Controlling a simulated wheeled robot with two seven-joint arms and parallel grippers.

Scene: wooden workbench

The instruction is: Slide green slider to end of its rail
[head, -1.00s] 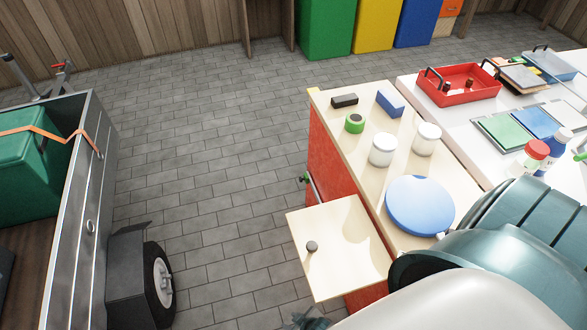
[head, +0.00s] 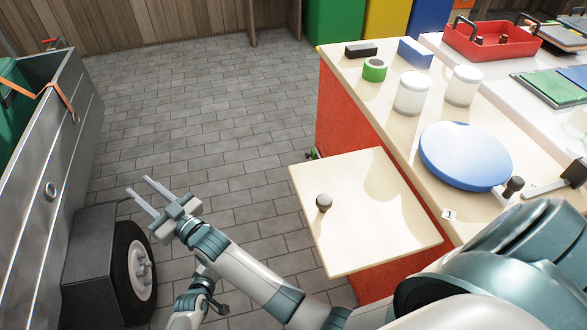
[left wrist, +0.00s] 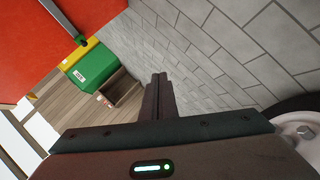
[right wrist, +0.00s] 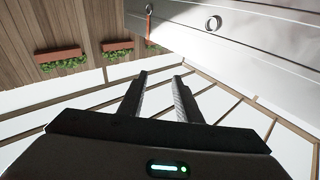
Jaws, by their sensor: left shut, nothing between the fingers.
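The green slider (head: 312,154) is a small piece on the red side of the workbench, partly hidden behind the pale panel in the head view. In the left wrist view the green slider (left wrist: 81,40) sits at the visible end of a grey rail (left wrist: 58,16) across the red face. My left gripper (left wrist: 158,77) is shut and empty, apart from the slider, with its fingers over the floor side. My right gripper (head: 138,189) is open and empty over the floor, left of the panel; its spread fingers also show in the right wrist view (right wrist: 160,75).
A pale panel (head: 375,220) with a dark knob (head: 324,202) juts from the bench's red side. On top are a blue disc (head: 465,155), two white jars, a green roll (head: 374,69) and blocks. A metal cart (head: 45,160) stands at left. Floor between is clear.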

